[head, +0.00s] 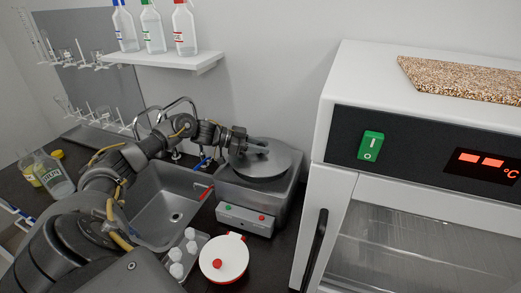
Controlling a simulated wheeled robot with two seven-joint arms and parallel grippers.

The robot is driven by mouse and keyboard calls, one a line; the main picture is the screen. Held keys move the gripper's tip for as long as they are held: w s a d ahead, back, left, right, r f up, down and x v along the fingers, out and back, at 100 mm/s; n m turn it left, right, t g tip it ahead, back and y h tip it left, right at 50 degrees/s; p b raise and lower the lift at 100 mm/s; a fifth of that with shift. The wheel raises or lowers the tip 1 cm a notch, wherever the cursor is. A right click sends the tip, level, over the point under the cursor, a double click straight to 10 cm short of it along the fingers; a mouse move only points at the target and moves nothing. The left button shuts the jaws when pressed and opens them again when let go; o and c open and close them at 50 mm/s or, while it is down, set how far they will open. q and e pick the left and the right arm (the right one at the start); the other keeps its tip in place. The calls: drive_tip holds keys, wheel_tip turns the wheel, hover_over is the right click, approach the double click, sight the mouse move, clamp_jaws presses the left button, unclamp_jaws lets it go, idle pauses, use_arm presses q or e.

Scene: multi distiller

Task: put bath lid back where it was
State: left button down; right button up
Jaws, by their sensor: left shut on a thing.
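The bath lid (263,165) is a round grey metal disc over the top of the grey bath unit (283,194). The unit has a front panel with a green and a red button. My left gripper (262,150) is shut on the lid at the knob near its middle. The knob is mostly hidden by the fingers. I cannot tell whether the lid rests fully on the bath or sits slightly above it. My right gripper is not in view.
A white oven (340,195) stands close to the bath's right. A sink (165,205) lies to its left. A white pot with a red knob (224,258) and several small white-capped items (190,234) stand in front. A shelf (165,60) with bottles hangs above.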

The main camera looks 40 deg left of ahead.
use_arm(q)
drive_tip(key=shift+w+f, duration=0.15)
drive_tip(key=shift+f, duration=0.55)
drive_tip(key=shift+w+f, duration=0.1)
drive_tip(key=shift+f, duration=0.25)
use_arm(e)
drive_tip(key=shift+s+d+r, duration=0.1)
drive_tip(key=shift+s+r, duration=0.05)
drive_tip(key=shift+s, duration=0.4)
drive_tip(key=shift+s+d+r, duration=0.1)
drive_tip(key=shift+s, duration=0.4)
